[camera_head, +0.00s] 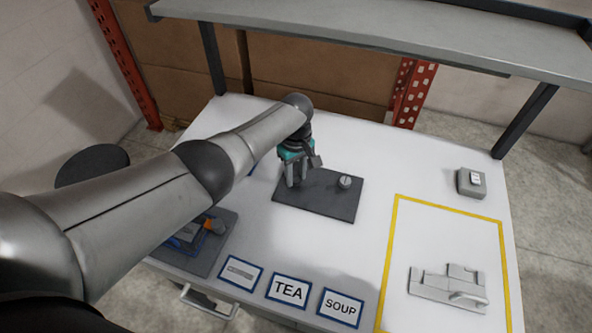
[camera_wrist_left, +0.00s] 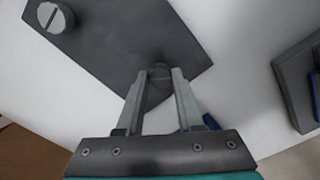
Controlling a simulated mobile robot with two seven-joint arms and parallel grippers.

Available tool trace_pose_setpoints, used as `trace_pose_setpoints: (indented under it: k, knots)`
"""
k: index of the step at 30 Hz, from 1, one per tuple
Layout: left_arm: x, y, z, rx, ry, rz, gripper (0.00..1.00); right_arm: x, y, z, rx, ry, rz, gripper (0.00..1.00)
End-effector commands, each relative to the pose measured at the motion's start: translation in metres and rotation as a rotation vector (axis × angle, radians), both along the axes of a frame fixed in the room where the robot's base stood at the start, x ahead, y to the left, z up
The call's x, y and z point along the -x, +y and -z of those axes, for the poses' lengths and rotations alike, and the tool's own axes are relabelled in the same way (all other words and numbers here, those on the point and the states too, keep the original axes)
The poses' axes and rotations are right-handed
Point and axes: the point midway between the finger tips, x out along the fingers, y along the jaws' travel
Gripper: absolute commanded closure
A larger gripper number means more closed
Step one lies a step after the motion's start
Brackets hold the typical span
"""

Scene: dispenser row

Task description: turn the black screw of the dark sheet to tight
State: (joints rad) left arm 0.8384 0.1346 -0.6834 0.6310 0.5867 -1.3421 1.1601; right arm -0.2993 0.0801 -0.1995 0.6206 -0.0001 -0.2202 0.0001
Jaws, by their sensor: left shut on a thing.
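The dark sheet (camera_head: 324,204) lies flat on the white table and also fills the upper left of the left wrist view (camera_wrist_left: 112,42). A light grey slotted screw (camera_head: 344,182) stands near its far right part; it also shows in the left wrist view (camera_wrist_left: 50,17). The black screw (camera_wrist_left: 159,73) is at another corner of the sheet, between the fingertips of my left gripper (camera_head: 295,184). My left gripper points down and is shut on this screw. In the head view the fingers hide the screw. How tight it is cannot be told. My right gripper is not in view.
A dark tray (camera_head: 222,250) with blue and orange items lies at the front left, partly behind my arm. Cards, including TEA (camera_head: 289,290) and SOUP (camera_head: 340,307), line the front. A yellow outline (camera_head: 446,207) surrounds a grey part (camera_head: 448,287). A grey box (camera_head: 471,183) stands right; a shelf (camera_head: 390,35) spans above.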

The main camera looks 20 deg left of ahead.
Motion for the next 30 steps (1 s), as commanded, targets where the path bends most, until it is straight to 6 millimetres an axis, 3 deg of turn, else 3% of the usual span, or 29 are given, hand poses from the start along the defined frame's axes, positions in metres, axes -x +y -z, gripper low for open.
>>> trace_pose_setpoints:
  k: [30]
  knots:
    - [-0.0031,-0.0007,-0.0043,0.002,-0.005,0.969,1.0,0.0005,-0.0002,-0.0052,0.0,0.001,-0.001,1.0]
